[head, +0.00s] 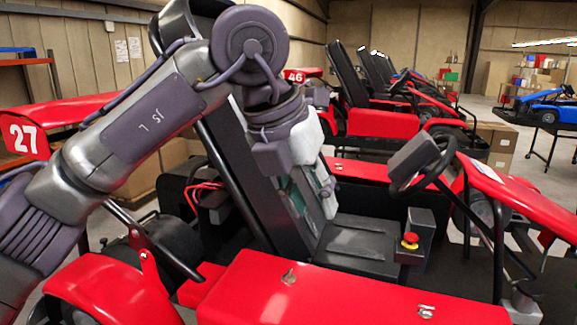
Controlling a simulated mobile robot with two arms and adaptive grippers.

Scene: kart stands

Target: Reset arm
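My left arm (150,125) comes in from the left, rises to a bent joint at the top and hangs down over the red kart. My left gripper (318,190) points down in front of the kart's black seat (225,150). Its fingers are small and blend with the grey and greenish parts behind them, so I cannot tell whether they are open or shut. I see nothing clearly held. My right arm and gripper are not in view.
More red karts (385,122) stand behind. A blue kart (548,107) sits on a stand at right.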

